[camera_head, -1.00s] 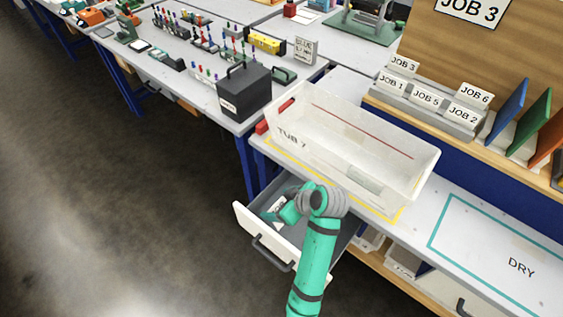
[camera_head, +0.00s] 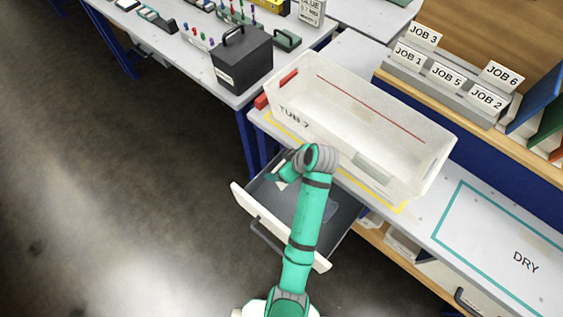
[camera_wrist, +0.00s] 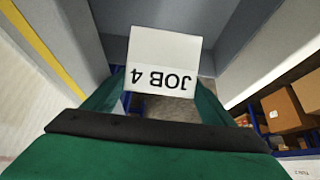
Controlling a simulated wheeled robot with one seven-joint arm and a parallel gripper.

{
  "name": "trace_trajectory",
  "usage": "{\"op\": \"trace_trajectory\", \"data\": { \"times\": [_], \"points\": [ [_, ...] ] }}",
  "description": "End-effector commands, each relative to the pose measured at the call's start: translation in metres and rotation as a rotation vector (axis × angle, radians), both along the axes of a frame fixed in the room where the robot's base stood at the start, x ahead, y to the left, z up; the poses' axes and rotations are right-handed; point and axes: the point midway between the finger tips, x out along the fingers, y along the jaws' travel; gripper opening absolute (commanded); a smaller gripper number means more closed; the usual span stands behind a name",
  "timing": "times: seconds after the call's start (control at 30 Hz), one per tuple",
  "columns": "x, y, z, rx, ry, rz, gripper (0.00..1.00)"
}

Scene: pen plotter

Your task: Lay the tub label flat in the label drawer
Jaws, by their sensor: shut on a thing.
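The tub label, a white folded card reading JOB 4 (camera_wrist: 165,60), is upside down in the wrist view between my green fingers. My gripper (camera_wrist: 160,98) is shut on it. In the head view my gripper (camera_head: 278,177) is over the back left part of the open label drawer, close to the bench edge, and only a small bit of the card shows. The white tub (camera_head: 345,125) marked TUB 7 stands on the bench above.
A yellow outline (camera_head: 375,196) runs around the tub on the bench. A black box (camera_head: 243,60) stands on the left bench. A rack of JOB cards (camera_head: 445,75) is at the back right. The DRY area (camera_head: 500,240) is clear. Boxes (camera_wrist: 290,105) sit on a shelf beside.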

Motion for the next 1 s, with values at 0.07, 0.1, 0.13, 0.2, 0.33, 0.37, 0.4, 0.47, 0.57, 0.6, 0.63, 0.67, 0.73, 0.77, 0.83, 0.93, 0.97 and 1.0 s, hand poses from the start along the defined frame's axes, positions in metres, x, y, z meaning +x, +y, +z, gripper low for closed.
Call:
{"op": "trace_trajectory", "data": {
  "times": [0.07,0.1,0.13,0.2,0.33,0.37,0.4,0.47,0.57,0.6,0.63,0.67,0.73,0.77,0.83,0.93,0.97,1.0],
  "points": [
    [0.000,0.000,-0.003,0.000,0.001,-0.001,0.56],
    [0.000,0.000,-0.004,-0.001,0.002,-0.001,0.56],
    [0.000,0.000,-0.006,-0.001,0.002,0.000,0.56],
    [0.000,0.000,-0.010,0.000,0.003,-0.001,0.56],
    [-0.001,0.000,-0.021,0.000,0.003,-0.001,0.56],
    [-0.001,0.000,-0.023,-0.001,0.004,-0.001,0.56],
    [-0.001,0.000,-0.026,0.000,0.003,-0.001,0.56],
    [-0.001,0.000,-0.031,0.000,0.003,-0.001,0.56],
    [-0.001,-0.001,-0.040,0.000,0.003,-0.002,0.56],
    [0.000,-0.001,-0.043,-0.001,0.002,-0.004,0.56],
    [0.000,-0.001,-0.046,-0.001,0.002,-0.004,0.56],
    [0.000,-0.001,-0.048,-0.001,0.002,-0.003,0.56],
    [0.000,-0.001,-0.054,0.000,0.003,-0.003,0.56],
    [0.000,-0.002,-0.057,-0.001,0.003,-0.005,0.56],
    [-0.001,-0.002,-0.063,0.000,0.003,-0.006,0.56],
    [0.000,-0.003,-0.072,-0.001,0.003,-0.005,0.56],
    [-0.001,-0.002,-0.074,-0.001,0.003,-0.005,0.56],
    [-0.001,-0.002,-0.077,-0.001,0.003,-0.005,0.56]
  ]
}}
